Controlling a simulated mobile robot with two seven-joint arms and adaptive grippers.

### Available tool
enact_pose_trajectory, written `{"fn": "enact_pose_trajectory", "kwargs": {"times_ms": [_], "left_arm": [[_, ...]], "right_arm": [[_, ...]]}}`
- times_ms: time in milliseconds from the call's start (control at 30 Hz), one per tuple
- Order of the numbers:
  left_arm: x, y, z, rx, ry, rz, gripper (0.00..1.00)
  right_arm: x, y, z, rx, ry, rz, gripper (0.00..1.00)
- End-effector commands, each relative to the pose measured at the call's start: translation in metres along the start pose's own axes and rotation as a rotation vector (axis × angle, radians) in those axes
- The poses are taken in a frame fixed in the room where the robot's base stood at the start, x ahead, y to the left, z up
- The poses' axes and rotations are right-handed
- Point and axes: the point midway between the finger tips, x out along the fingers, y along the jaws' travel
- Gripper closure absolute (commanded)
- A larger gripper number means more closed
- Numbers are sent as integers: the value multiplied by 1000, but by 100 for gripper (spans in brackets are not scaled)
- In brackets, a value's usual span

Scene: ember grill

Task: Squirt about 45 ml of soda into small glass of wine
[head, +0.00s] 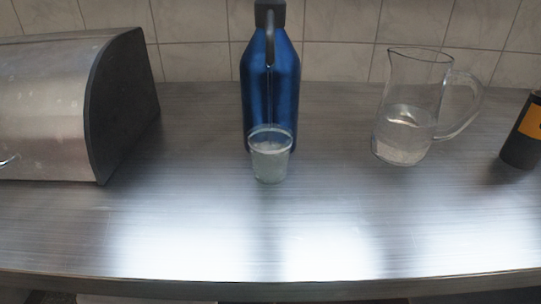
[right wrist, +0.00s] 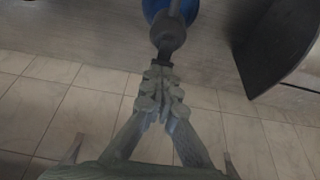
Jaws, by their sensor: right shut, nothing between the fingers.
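A blue soda siphon (head: 270,95) with a dark grey head stands upright at the back middle of the counter. A narrow dark part curves down its front from the head. The small glass (head: 270,165) stands directly in front of it, with pale, cloudy liquid filling much of it. My right gripper (right wrist: 162,80) is shut and empty in the right wrist view. Its fingertips are close to the siphon's grey head (right wrist: 170,32); I cannot tell whether they touch. Neither gripper shows in the head view.
A metal bread box (head: 60,105) with a dark end panel is at the left. A glass pitcher (head: 410,90) partly filled with clear liquid stands to the right. A dark bottle with an orange label (head: 524,135) is at the right edge. The counter's front (head: 270,240) is clear.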

Motion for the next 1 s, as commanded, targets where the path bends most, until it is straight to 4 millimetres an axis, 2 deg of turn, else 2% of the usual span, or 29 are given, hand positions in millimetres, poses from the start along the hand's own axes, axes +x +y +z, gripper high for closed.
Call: {"fn": "enact_pose_trajectory", "kwargs": {"times_ms": [167,367,600,1000], "left_arm": [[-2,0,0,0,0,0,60],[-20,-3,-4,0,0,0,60],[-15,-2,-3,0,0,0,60],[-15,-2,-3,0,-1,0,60]], "right_arm": [[-1,0,0,-2,-4,1,100],[-27,0,-11,0,-3,0,100],[-44,0,-19,0,-1,0,100],[-46,0,-19,0,0,0,100]]}}
